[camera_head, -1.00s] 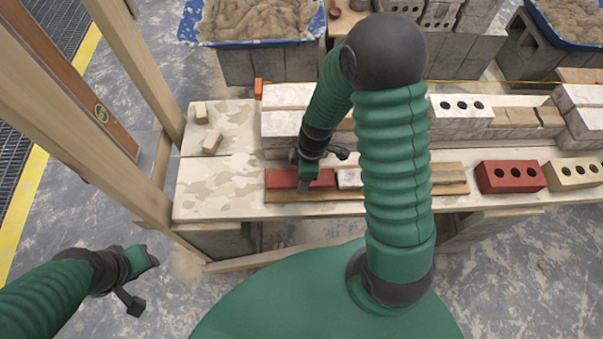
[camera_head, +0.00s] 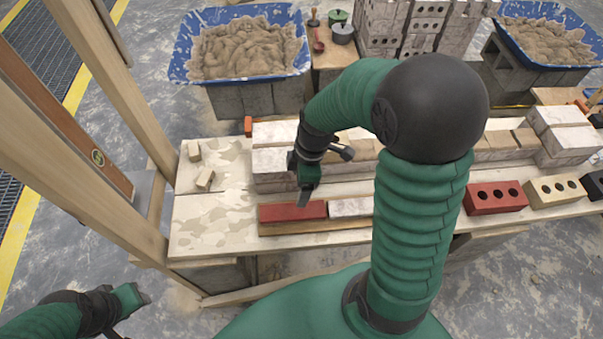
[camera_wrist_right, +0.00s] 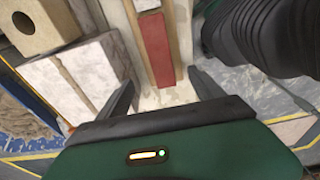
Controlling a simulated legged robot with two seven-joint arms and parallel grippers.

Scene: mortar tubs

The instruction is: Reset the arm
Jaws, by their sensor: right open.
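My right gripper (camera_head: 306,192) hangs above the bench, just over the flat red brick (camera_head: 292,212). In the right wrist view its two fingers are spread apart with nothing between them (camera_wrist_right: 163,92). The red brick (camera_wrist_right: 155,48) lies beyond the fingertips there, on a wooden strip beside a pale brick (camera_head: 350,207). My left gripper (camera_head: 130,298) is low at the left, away from the bench over the floor; its jaw opening is too small to judge.
The bench (camera_head: 205,225) carries a pale block wall (camera_head: 272,165) behind the red brick. A red holed brick (camera_head: 494,200) and a tan one (camera_head: 556,190) stand at right. A blue mortar tub (camera_head: 245,75) is behind. A wooden frame (camera_head: 115,85) rises at left.

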